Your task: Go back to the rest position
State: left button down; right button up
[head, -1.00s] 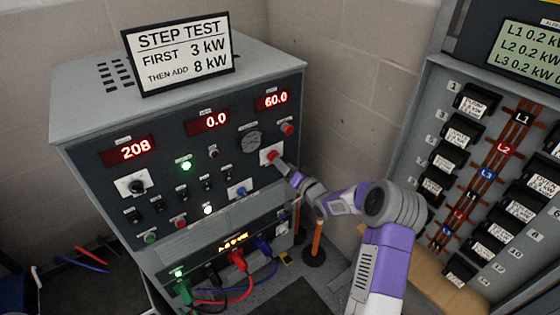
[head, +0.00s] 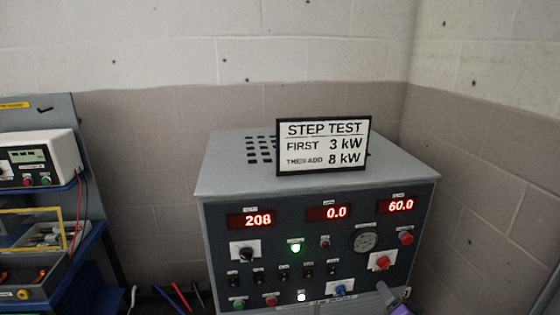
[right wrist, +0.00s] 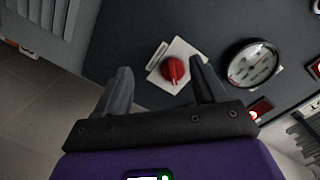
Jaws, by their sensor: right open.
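My right gripper (right wrist: 161,68) is open in the right wrist view, with its two grey fingers spread. A red rotary knob (right wrist: 173,70) on a white plate shows between and beyond the fingers. I see no finger touching it, and nothing is held. My left gripper is not in view.
A STEP TEST sign (head: 323,146) stands on the cabinet. The displays read 208, 0.0 and 60.0. A round gauge (head: 365,240) and red button (head: 406,238) sit near the knob. A blue bench with a white instrument (head: 38,158) stands at left.

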jog(key=s+a+f+n+g+y, duration=0.1)
jog(key=s+a+f+g, duration=0.35)
jog(key=a+f, duration=0.45)
jog(key=s+a+f+n+g+y, duration=0.1)
jog(key=s+a+f+g, duration=0.2)
jog(key=s+a+f, duration=0.35)
jog(key=s+a+f+n+g, duration=0.1)
jog(key=s+a+f+g, duration=0.2)
jog(key=s, duration=0.4)
jog(key=s+a+f+n+g, duration=0.1)
jog(key=s+a+f+g, duration=0.2)
jog(key=s+a, duration=0.2)
jog(key=s+a+f+n+g, duration=0.1)
jog(key=s+a+f+g, duration=0.2)
jog(key=s+a, duration=0.2)
jog(key=s, duration=0.3)
jog(key=shift+s+f+n+y, duration=0.3)
jog(key=shift+s+n+y, duration=0.1)
